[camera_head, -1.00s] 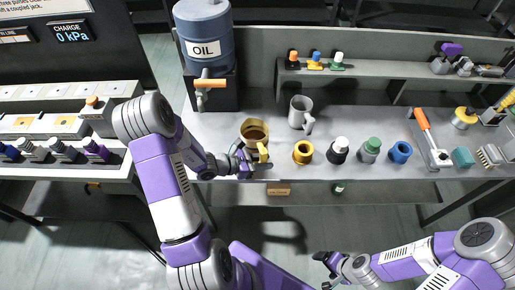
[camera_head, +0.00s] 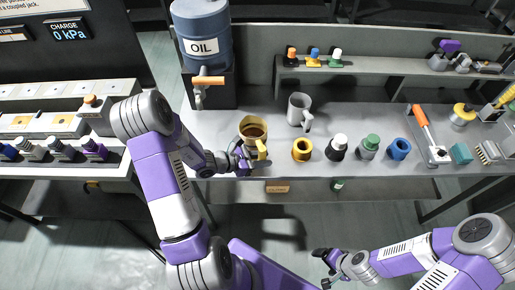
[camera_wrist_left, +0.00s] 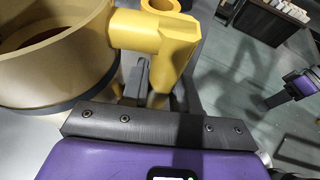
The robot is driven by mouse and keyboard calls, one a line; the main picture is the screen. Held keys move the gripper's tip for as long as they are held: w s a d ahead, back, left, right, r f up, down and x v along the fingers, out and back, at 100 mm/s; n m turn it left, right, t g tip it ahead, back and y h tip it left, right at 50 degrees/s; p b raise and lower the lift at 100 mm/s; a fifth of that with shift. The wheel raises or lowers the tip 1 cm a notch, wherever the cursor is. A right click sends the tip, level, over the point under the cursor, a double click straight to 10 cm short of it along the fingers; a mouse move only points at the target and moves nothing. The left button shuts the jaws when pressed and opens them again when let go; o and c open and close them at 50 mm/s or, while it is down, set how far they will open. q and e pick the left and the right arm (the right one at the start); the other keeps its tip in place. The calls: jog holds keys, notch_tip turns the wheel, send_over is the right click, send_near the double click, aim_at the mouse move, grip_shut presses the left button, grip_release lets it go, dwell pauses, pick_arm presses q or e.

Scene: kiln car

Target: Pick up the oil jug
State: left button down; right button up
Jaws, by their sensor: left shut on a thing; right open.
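The oil jug (camera_head: 245,133) is a tan-yellow round pot with brown oil inside and a yellow handle. It is upright at the bench's front left. In the left wrist view, the jug (camera_wrist_left: 60,75) fills the upper left, with its handle (camera_wrist_left: 160,40) between my fingers. My left gripper (camera_head: 255,160) is shut on that handle. The fingertips are partly hidden behind it. I cannot tell whether the jug's base touches the bench. My right gripper (camera_head: 322,268) is open and empty, low in front of the bench, away from the jug.
A blue oil drum (camera_head: 203,30) with an orange-handled tap (camera_head: 209,81) stands behind the jug. A grey mug (camera_head: 299,108) is behind right. A yellow ring-shaped piece (camera_head: 302,149) and several coloured caps stand right along the bench (camera_head: 230,180). A shelf (camera_head: 390,73) runs behind.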

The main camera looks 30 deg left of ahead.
aim_at(263, 148)
pick_arm(q)
jog(key=shift+r, duration=0.1)
notch_tip(263, 148, up, 10)
jog(key=p, duration=0.3)
jog(key=c, duration=1.4)
grip_release()
grip_shut()
